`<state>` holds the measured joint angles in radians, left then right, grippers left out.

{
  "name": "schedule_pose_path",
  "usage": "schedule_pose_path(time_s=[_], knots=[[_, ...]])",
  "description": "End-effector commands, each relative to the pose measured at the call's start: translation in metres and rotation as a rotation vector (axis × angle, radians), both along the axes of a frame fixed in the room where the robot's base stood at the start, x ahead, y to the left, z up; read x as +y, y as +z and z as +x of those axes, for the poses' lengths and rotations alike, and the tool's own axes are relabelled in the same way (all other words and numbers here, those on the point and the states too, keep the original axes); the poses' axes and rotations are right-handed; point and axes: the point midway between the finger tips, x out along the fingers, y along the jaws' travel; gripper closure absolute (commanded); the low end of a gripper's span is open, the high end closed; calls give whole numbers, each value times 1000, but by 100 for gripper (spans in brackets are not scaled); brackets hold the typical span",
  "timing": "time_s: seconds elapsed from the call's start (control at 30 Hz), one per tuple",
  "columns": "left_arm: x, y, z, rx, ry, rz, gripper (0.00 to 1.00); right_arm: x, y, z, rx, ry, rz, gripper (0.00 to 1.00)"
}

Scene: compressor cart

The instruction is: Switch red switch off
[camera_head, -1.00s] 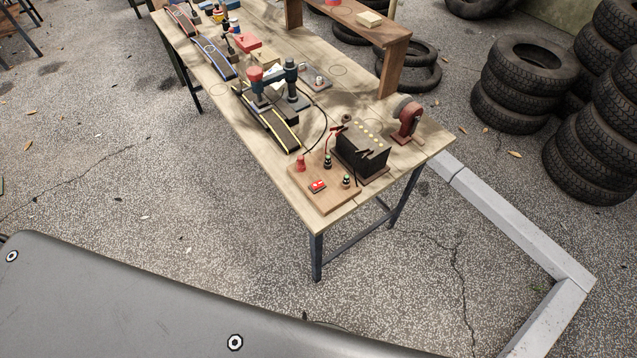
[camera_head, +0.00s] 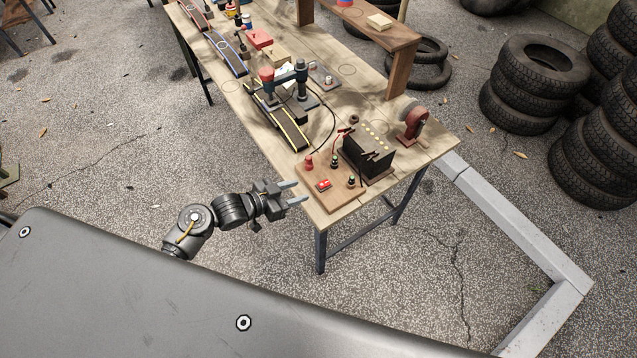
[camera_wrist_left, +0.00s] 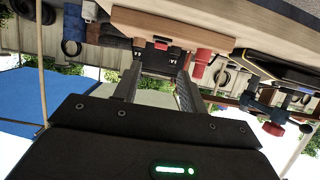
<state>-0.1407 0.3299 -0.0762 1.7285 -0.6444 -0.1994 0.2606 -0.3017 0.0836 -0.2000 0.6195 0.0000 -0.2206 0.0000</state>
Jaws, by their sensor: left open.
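The red switch (camera_head: 323,185) sits on a small wooden board (camera_head: 345,199) at the near end of the workbench. The board also bears a red knob and dark posts. My left gripper (camera_head: 297,192) is open and empty, just left of the board and apart from it, its fingers pointing toward the switch. In the left wrist view, the board's edge (camera_wrist_left: 185,26) shows at the top beyond the open fingers. A small red part (camera_wrist_left: 160,45) there lies between the fingers and is probably the switch. My right gripper is not in view.
A black battery-like box (camera_head: 368,157) stands behind the board, with a red vise-like tool (camera_head: 412,122) to its right. A black ramp with yellow edges (camera_head: 277,119) and a drill-like stand are farther back. Free floor lies left of the bench (camera_head: 322,222).

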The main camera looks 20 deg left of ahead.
Motion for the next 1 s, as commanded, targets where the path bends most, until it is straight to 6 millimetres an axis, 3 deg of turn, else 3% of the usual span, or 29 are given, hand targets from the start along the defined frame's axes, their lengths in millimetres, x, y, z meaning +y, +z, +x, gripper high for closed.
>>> schedule_pose_path(time_s=[0.4,0.87,1.0], knots=[[-44,-26,52,0,1,-3,58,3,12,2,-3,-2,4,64],[-53,-34,62,0,0,0,58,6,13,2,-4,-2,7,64],[-53,-34,62,0,0,0,73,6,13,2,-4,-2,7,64]])
